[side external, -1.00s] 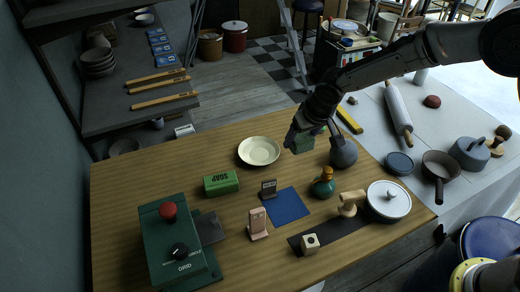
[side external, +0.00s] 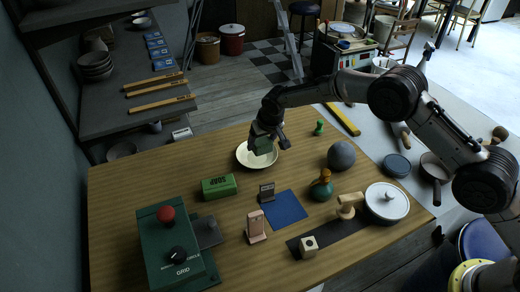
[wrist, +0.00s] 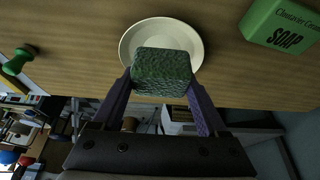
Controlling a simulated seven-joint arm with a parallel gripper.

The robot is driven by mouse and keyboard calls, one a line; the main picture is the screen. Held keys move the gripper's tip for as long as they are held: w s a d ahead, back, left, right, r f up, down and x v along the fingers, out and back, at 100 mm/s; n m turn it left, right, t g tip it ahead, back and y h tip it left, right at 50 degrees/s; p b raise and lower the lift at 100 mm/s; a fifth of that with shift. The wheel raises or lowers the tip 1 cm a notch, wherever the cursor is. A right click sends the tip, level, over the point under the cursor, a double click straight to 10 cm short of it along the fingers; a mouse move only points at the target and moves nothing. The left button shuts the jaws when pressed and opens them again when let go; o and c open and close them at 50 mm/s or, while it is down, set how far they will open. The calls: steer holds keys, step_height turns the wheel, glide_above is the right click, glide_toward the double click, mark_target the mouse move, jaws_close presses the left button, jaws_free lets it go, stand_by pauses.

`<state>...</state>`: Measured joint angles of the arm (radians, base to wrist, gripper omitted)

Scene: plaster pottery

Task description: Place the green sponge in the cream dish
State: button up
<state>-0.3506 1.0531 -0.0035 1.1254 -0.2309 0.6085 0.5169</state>
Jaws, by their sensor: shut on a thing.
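The green sponge (wrist: 162,70) is a dark green, rough block between the two fingers of my gripper (wrist: 160,85) in the wrist view. My gripper (side external: 264,146) is shut on it and holds it over the cream dish in the side view. The cream dish (side external: 243,158) is a shallow round plate on the wooden table, partly hidden by the gripper and sponge. In the wrist view, the dish rim (wrist: 128,45) shows around the sponge. I cannot tell whether the sponge touches the dish.
A green soap box (side external: 218,187) lies in front of the dish and also shows in the wrist view (wrist: 285,25). A grey ball (side external: 341,155) and a green peg-like piece (side external: 319,128) stand to the right. The table left of the dish is clear.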

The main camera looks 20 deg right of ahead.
mark_target(260, 150)
steer(key=shift+w+a+f, duration=0.1)
steer(key=shift+w+f, duration=0.2)
steer(key=shift+f, duration=1.6)
steer(key=shift+f, duration=0.35)
steer(key=o, duration=1.3)
steer(key=shift+o, duration=0.2)
steer(key=shift+r, duration=0.4)
steer(key=v, duration=1.2)
